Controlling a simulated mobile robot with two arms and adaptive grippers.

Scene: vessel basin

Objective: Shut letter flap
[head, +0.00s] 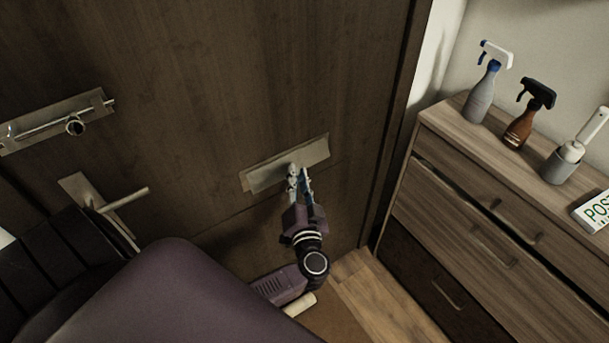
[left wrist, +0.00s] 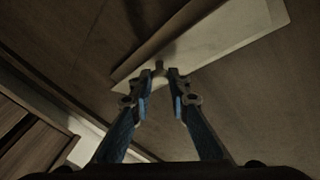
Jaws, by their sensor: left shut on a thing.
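The letter flap (head: 262,181) is a pale metal plate set level with a seam in the dark wooden door (head: 230,70). In the left wrist view the flap (left wrist: 225,42) shows as a pale strip with a brown edge along one side, and it seems to stand out at an angle from its mount. My left gripper (head: 299,172) reaches the flap's lower middle from below. In the left wrist view its fingertips (left wrist: 160,77) close around a small tab at the flap's edge. The fingers hide part of the flap. My right gripper is not in view.
A lever handle (head: 125,200) and a bolt plate (head: 58,122) are on the door at left. A wooden dresser (head: 480,205) at right carries spray bottles (head: 482,95), a brush in a holder (head: 562,165) and a sign (head: 596,212).

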